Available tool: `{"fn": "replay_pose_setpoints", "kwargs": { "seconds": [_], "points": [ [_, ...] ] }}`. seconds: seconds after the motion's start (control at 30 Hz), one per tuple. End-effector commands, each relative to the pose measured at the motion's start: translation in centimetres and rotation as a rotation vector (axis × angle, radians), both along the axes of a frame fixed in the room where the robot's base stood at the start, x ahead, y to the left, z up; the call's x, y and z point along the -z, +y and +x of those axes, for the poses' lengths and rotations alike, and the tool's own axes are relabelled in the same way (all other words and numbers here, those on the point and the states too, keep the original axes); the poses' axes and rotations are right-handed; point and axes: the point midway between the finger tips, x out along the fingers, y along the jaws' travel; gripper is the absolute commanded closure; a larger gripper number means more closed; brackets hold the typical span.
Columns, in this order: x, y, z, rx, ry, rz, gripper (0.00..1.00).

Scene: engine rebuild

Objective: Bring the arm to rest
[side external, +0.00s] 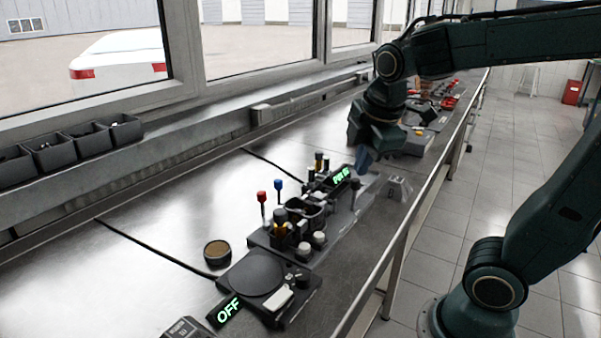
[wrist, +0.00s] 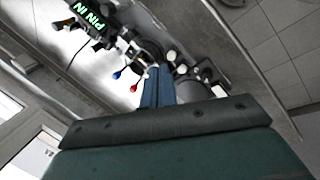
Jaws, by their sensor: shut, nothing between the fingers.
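My gripper (side external: 364,160) hangs from the dark green arm above the steel bench, near the right end of the black fixture. In the wrist view my gripper's blue fingers (wrist: 158,86) are together with nothing between them. The black fixture (side external: 330,215) carries a lit green "PIN IN" display (side external: 341,175), which also shows in the wrist view (wrist: 93,20). How far the fingertips are above the fixture is hard to tell.
A red-topped tool (side external: 262,198) and a blue-topped tool (side external: 279,186) stand upright in the fixture. A round black plate (side external: 254,272) lies near an "OFF" display (side external: 228,310). A round tin (side external: 217,253) sits on the bench (side external: 150,265). Dark bins (side external: 52,150) line the window ledge.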

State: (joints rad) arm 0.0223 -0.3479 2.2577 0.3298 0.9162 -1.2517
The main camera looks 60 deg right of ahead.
Motion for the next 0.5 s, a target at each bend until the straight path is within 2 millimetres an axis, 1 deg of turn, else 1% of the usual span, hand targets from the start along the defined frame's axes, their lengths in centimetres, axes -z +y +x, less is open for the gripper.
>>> {"fn": "replay_pose_setpoints", "kwargs": {
  "seconds": [0.17, 0.5],
  "points": [
    [-0.2, 1.3, -1.7, 0.166, -0.086, 0.095, 1.00],
    [-0.1, 3.8, -4.8, 0.484, -0.212, 0.301, 1.00]
  ]
}}
